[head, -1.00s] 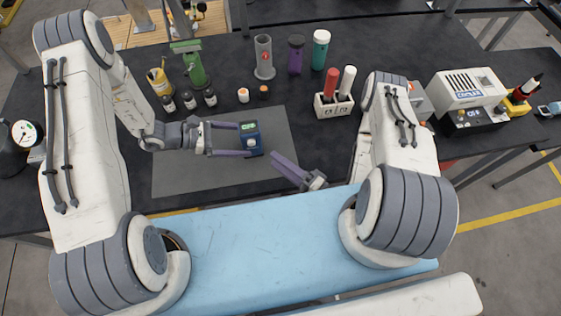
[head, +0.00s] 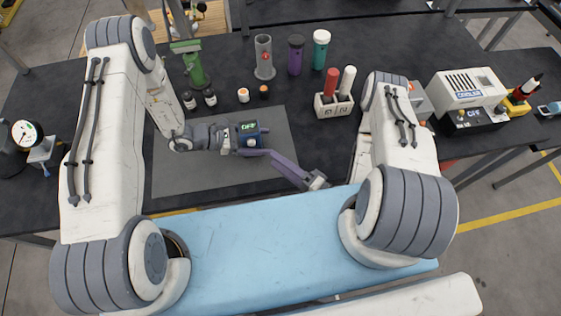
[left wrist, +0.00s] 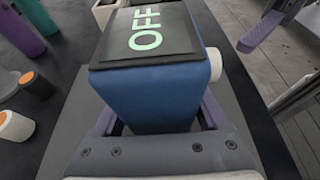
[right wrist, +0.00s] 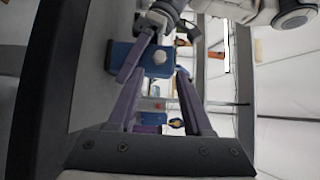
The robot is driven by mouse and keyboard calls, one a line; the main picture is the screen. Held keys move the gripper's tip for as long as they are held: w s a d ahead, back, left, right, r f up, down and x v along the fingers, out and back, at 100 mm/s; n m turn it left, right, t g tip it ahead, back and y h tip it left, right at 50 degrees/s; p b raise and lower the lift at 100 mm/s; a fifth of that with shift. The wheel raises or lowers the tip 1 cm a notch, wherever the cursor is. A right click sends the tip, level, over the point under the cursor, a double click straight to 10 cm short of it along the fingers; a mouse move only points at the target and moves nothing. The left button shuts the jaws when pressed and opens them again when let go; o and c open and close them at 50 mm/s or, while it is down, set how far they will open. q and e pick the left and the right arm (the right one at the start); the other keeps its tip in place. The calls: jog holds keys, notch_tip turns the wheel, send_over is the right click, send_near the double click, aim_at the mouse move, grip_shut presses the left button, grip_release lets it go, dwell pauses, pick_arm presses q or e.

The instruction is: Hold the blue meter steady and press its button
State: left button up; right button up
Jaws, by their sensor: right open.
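The blue meter (head: 247,129) stands upright on the grey mat, its screen reading OFF in green. Its white round button (head: 252,143) is on the side facing my right gripper; it also shows in the left wrist view (left wrist: 216,65). My left gripper (head: 241,139) reaches around the meter, one purple finger on each side of its body. Whether the fingers press on it I cannot tell. My right gripper (head: 275,158) is open and empty, low in front of the meter. In the right wrist view the button (right wrist: 159,57) appears between its fingers, beyond the tips.
The grey mat (head: 190,178) is mostly bare. Small bottles (head: 210,98), a white jar (head: 243,95) and a green stand (head: 196,72) are behind the meter. A holder (head: 333,107) with red and white tubes stands behind right.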

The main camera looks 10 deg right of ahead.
pick_arm(q)
grip_shut()
